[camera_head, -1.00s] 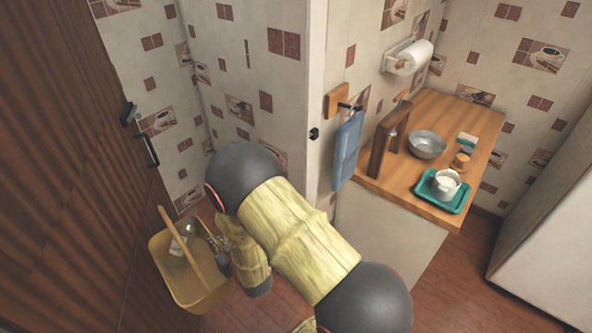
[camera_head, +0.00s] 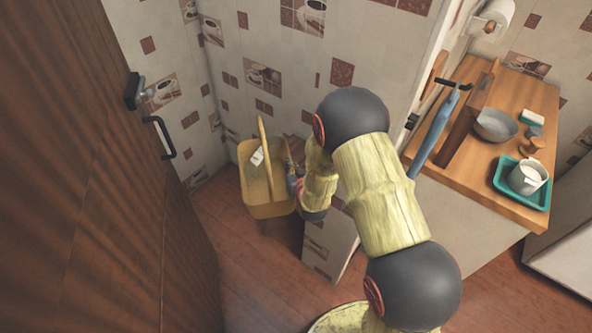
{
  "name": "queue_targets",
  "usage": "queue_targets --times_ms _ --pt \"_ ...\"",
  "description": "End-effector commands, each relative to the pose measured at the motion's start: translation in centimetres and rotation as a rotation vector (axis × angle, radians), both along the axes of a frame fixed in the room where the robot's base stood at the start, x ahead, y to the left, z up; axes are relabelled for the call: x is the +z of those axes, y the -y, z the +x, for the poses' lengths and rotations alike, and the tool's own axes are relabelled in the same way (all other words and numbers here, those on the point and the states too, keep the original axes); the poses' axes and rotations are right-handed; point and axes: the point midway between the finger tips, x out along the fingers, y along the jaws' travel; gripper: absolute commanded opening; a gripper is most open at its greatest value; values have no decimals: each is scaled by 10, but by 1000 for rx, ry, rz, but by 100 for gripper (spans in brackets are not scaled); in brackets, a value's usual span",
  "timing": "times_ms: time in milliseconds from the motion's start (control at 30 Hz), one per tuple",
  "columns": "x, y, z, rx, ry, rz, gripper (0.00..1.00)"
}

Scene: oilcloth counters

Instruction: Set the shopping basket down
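The yellow shopping basket (camera_head: 282,209) is upright, with its handle standing up and a small white item inside near the far left. My gripper (camera_head: 291,172) is at the basket's right side. Its fingers are small and partly hidden by the basket and my wrist, but it appears shut on the basket, which keeps the same place against my wrist in both frames. The basket shows close to the tiled wall, above the red-brown floor (camera_head: 245,270). I cannot tell whether something under it touches it.
A dark wooden door (camera_head: 100,200) with a black handle fills the left. Floor is clear below the basket.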

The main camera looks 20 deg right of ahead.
Motion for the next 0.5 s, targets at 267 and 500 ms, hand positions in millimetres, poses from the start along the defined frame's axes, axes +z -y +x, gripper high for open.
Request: queue_targets --times_ms 267,500 --pt "7 -3 85 -36 14 12 0" --pt "11 -3 123 -56 10 22 0"
